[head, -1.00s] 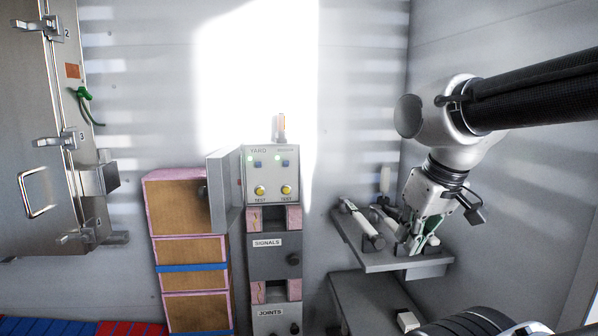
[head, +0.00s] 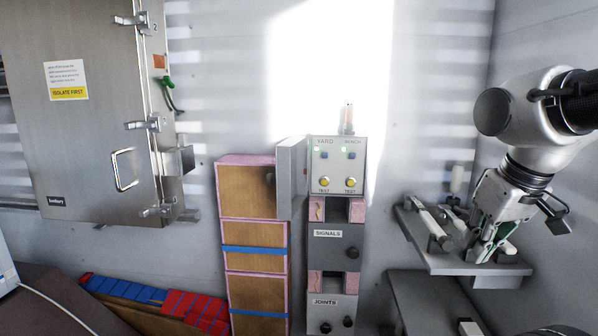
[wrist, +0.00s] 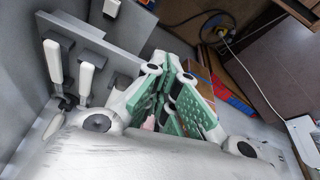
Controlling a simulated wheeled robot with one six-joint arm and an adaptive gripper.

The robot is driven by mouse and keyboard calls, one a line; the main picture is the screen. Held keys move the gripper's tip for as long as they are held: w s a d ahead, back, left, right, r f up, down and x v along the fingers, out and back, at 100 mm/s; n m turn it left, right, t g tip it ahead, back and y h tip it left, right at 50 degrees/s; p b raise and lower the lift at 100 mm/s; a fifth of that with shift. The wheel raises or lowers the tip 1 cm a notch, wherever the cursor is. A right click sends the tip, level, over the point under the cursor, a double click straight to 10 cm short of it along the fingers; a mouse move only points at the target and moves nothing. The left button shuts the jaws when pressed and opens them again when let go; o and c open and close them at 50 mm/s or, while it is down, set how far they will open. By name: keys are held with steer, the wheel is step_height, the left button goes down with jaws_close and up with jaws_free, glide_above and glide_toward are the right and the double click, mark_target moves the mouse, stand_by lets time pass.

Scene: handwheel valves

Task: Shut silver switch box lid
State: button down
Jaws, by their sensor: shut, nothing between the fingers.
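The silver switch box (head: 338,166) is on top of a stack of grey units against the back wall, with lit green lamps and yellow TEST buttons on its face. Its grey lid (head: 291,180) stands open, swung out on the box's left side. My gripper (head: 484,250) is shut and empty, pointing down at the right by a grey shelf, well apart from the lid. The wrist view shows its green-padded fingers (wrist: 178,88); the box and lid cannot be made out there.
The shelf (head: 470,262) with white-handled levers is close to my gripper. Wooden boxes (head: 252,240) stand beneath and left of the lid. A large steel cabinet (head: 90,120) hangs at the left, its door shut. Blue and red pieces (head: 190,308) lie low at left.

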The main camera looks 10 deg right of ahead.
steer(key=w+a+f+n+g+h, duration=0.1)
steer(key=w+a+f+n+h, duration=0.4)
steer(key=w+a, duration=0.55)
steer(key=w+a+f+n+g+h, duration=0.15)
steer(key=w+a+f+n, duration=0.4)
steer(key=a, duration=0.75)
steer(key=w+a+n+t+h, duration=0.1)
steer(key=w+a+t, duration=0.2)
steer(key=a, duration=0.3)
steer(key=w+a+r+n+t+h, duration=0.1)
steer(key=w+a+t, duration=0.2)
steer(key=a, duration=0.4)
steer(key=w+a+n+t+h, duration=0.1)
steer(key=w+a+t, duration=0.15)
steer(key=a, duration=0.35)
steer(key=w+a+r+m+t+h, duration=0.1)
steer(key=w+a+r+m+t, duration=0.2)
steer(key=a+r+t, duration=0.5)
steer(key=w+d+r+g, duration=0.2)
steer(key=w+d, duration=0.4)
steer(key=d, duration=0.5)
steer(key=shift+w+r+g, duration=0.15)
steer(key=shift+w+g, duration=0.15)
steer(key=shift+g, duration=0.3)
